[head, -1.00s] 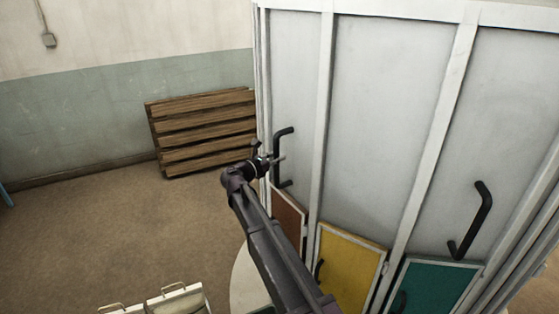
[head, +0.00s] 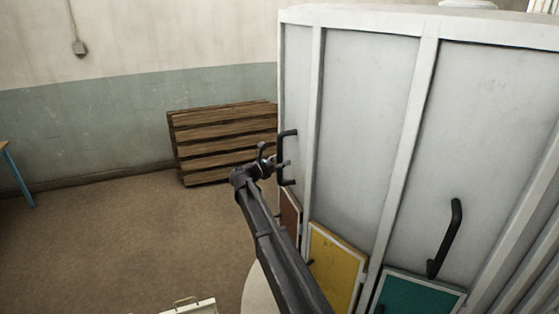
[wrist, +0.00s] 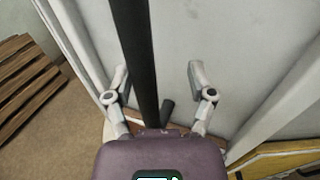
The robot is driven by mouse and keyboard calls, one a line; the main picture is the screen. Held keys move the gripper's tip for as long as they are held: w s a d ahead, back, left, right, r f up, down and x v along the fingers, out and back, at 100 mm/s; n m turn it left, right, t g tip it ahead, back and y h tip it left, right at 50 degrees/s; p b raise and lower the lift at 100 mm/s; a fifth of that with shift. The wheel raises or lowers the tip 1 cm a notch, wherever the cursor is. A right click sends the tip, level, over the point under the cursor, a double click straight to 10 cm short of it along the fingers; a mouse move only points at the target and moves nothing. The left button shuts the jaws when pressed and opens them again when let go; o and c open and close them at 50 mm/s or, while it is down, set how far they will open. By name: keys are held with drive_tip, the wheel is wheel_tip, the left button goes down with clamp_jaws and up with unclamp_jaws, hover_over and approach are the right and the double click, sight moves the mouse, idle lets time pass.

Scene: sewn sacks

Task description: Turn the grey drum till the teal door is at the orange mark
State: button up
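The grey drum (head: 370,110) is a tall panelled body with white uprights, filling the right of the head view. Low on it are a brown door (head: 290,212), a yellow door (head: 334,262) and the teal door (head: 415,297), the last cut off by the lower edge. Black handles stick out of the panels: a left handle (head: 284,150) and a right handle (head: 447,238). My gripper (wrist: 158,80) is at the left handle. In the wrist view its fingers are spread, with the handle's bar (wrist: 135,50) between them, apart from both fingertips. No orange mark is visible.
A stack of wooden slats (head: 225,140) stands against the wall left of the drum. A blue-legged table (head: 18,175) is at the far left. A pale box (head: 190,307) shows at the bottom edge. The brown floor (head: 110,240) between is clear.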

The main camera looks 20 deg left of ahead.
drive_tip(key=shift+s+d+r, duration=0.25)
drive_tip(key=shift+s+r, duration=0.1)
drive_tip(key=shift+a, duration=0.15)
drive_tip(key=v, duration=1.1)
drive_tip(key=shift+s, duration=0.3)
drive_tip(key=shift+f, duration=0.1)
idle(0.4)
